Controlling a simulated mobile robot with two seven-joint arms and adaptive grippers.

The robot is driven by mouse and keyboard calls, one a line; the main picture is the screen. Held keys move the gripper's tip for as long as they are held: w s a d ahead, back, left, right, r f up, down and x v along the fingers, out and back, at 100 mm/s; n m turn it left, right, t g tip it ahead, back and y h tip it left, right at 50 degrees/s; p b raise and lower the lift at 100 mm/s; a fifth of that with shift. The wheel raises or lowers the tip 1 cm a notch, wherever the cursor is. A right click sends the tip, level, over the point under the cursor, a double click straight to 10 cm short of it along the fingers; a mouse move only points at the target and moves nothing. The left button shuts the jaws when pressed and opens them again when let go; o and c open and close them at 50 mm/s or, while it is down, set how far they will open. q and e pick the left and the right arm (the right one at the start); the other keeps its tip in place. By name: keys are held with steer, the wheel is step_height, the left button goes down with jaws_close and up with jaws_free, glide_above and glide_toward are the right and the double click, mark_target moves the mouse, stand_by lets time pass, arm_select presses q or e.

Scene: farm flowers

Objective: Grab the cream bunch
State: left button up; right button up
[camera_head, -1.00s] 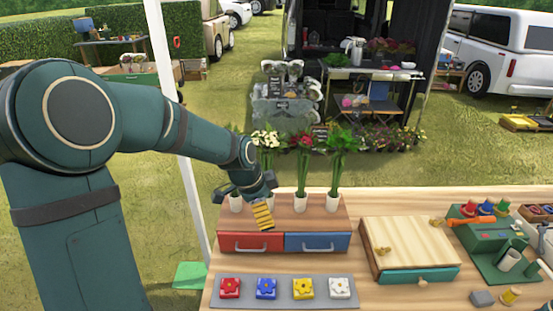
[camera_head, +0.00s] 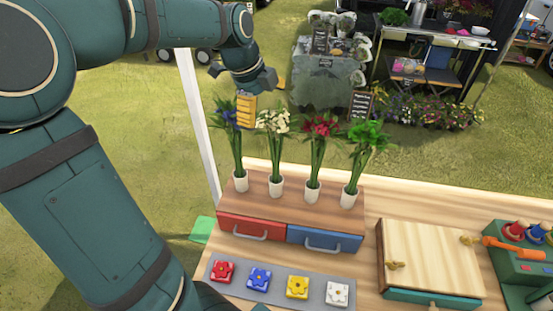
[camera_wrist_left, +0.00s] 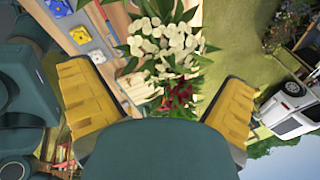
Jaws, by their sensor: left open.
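The cream bunch (camera_head: 273,122) stands upright in a small white vase, second from the left in a row on the wooden drawer box. My left gripper (camera_head: 247,112) hangs above and beside it, between the blue-purple bunch (camera_head: 228,114) and the cream bunch, with yellow fingertips pointing down. In the left wrist view the cream blossoms (camera_wrist_left: 168,45) lie ahead between the two spread yellow fingers, not gripped. The gripper is open and empty. My right gripper is not in view.
A red bunch (camera_head: 319,127) and a green bunch (camera_head: 369,134) stand to the right. The drawer box (camera_head: 300,207) has red and blue drawers. A grey strip (camera_head: 319,290) of flower tiles lies in front. A wooden case (camera_head: 430,255) is to the right.

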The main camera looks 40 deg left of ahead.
mark_target(275, 128)
arm_select(q)
steer(key=shift+x, duration=3.95)
steer(key=shift+w+r, duration=0.1)
steer(key=shift+w, duration=0.1)
steer(key=c, duration=1.3)
